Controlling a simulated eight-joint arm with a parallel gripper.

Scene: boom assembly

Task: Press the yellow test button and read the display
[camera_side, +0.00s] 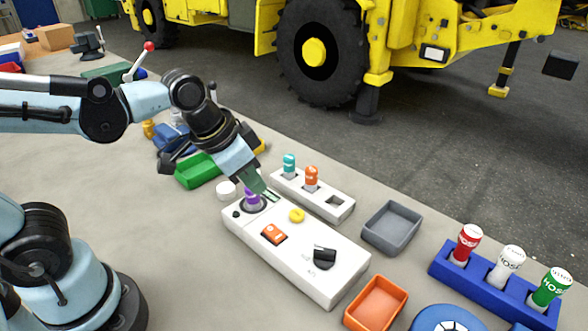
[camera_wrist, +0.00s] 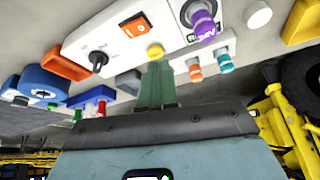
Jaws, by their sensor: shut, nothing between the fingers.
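The yellow button (camera_side: 297,215) is a small round cap on the white control box (camera_side: 300,272), near its far edge. In the wrist view the yellow button (camera_wrist: 155,51) sits just beyond my fingertips. My gripper (camera_side: 271,195) is shut and empty, its greenish fingers pointing down above the box's far edge. In the side view the tips are up and left of the button, with a small gap in the picture. The fingers also show in the wrist view (camera_wrist: 157,72). I cannot make out a display or any reading on it.
The box also carries a purple plug (camera_side: 252,197) close to my fingers, an orange rocker switch (camera_side: 273,233) and a black knob (camera_side: 323,257). A white socket strip (camera_side: 340,209) with teal and orange plugs stands behind. A grey tray (camera_side: 391,228) lies to the right.

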